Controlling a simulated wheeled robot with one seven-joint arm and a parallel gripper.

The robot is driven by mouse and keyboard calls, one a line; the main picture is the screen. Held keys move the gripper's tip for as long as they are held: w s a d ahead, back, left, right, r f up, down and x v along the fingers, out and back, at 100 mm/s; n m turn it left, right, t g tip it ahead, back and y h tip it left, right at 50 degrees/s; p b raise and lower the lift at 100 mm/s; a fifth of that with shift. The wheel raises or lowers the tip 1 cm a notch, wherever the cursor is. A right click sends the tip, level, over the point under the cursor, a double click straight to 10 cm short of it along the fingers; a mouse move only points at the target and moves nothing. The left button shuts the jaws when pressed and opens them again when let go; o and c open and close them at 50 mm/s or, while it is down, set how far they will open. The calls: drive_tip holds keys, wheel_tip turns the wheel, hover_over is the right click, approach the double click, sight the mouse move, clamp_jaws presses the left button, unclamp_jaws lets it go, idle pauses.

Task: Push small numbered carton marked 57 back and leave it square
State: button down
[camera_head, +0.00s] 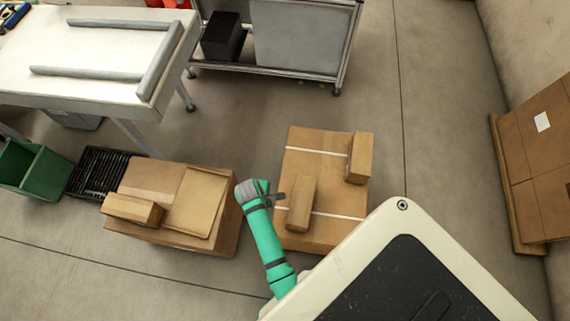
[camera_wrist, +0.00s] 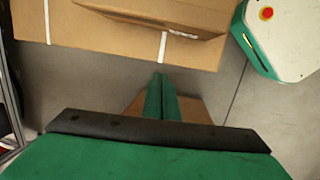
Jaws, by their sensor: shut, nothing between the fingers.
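No number 57 can be read on any carton, so I cannot tell which small one bears it. One small brown carton (camera_head: 300,204) lies on the large strapped carton (camera_head: 317,158), towards its near left part. Another small carton (camera_head: 361,158) sits at the strapped carton's right edge, and a third (camera_head: 133,208) lies on the left carton. My gripper (camera_head: 281,196) is shut and empty, just left of the first small carton; I cannot tell whether they touch. In the wrist view the fingers (camera_wrist: 160,78) point towards the strapped carton (camera_wrist: 110,35), with a small carton (camera_wrist: 160,12) on it.
A large carton (camera_head: 226,225) with a flat brown envelope (camera_head: 197,203) stands left of my arm. Beyond are a black crate (camera_head: 98,173), a green bin (camera_head: 33,168), a white table (camera_head: 95,55) and a metal cart (camera_head: 300,40). Stacked cartons (camera_head: 540,150) stand far right. The floor between is clear.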

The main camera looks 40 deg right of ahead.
sight(285, 205)
drive_tip(key=d+f, duration=0.1)
drive_tip(key=f, duration=0.1)
drive_tip(key=d+f+g, duration=0.1)
drive_tip(key=f, duration=0.1)
drive_tip(key=d+f+g, duration=0.1)
drive_tip(key=d+f, duration=0.1)
drive_tip(key=shift+w+f+n+y, duration=0.1)
drive_tip(key=shift+f+n+y, duration=0.2)
drive_tip(key=shift+n, duration=0.1)
drive_tip(key=shift+s+d+f, duration=0.2)
drive_tip(key=shift+s+d, duration=0.25)
drive_tip(key=shift+s, duration=0.1)
drive_tip(key=shift+s+d+f, duration=0.15)
drive_tip(key=shift+s+d, duration=0.3)
drive_tip(key=shift+s, duration=0.05)
drive_tip(key=shift+s+d, duration=0.45)
drive_tip(key=shift+d, duration=0.05)
